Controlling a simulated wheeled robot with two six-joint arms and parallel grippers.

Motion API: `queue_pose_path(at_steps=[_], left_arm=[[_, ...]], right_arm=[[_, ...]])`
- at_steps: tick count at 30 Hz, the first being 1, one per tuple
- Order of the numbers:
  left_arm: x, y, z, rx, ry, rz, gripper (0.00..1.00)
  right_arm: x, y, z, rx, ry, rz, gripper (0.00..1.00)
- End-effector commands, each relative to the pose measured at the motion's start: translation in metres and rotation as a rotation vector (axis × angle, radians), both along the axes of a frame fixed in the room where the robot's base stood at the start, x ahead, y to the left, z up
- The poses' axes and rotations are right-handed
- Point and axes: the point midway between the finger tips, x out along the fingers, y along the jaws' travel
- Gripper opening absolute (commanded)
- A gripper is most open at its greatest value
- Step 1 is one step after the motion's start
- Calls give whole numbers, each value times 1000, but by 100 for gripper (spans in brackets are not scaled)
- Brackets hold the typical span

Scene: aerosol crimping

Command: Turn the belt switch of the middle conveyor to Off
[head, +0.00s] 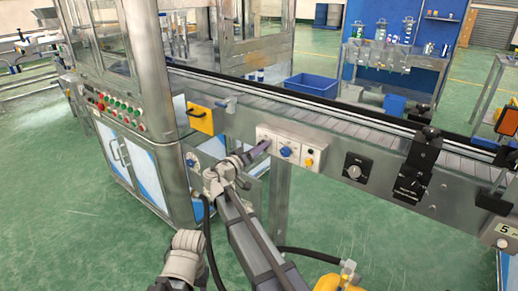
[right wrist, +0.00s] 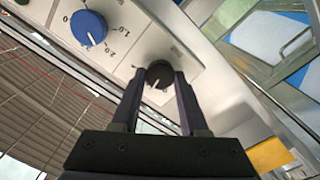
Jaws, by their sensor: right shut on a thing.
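A white control panel (head: 298,145) is mounted on the side of the conveyor (head: 335,125). It carries a blue dial (head: 286,151) and a small yellow button (head: 309,162). My right gripper (head: 265,145) is at the panel's left end. In the right wrist view its fingers are closed on either side of a black knob (right wrist: 159,74), with a white pointer line on its face. The blue dial (right wrist: 89,28), with a printed scale, is beside it. The fingers hide the knob in the head view. Its label cannot be read. My left gripper is not seen.
To the right are a black dial (head: 355,167) and a black bracket (head: 418,165) on the conveyor side. A cabinet with buttons (head: 120,110) stands at left. A blue bin (head: 312,85) is behind the conveyor.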

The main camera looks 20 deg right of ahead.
Motion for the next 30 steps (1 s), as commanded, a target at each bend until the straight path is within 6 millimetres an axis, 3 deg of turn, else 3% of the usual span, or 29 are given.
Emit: queue_pose_path(at_steps=[18, 30], left_arm=[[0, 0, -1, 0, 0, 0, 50], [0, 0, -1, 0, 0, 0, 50]], right_arm=[[0, 1, -1, -318, 408, 1, 0], [0, 1, -1, -418, 536, 1, 0]])
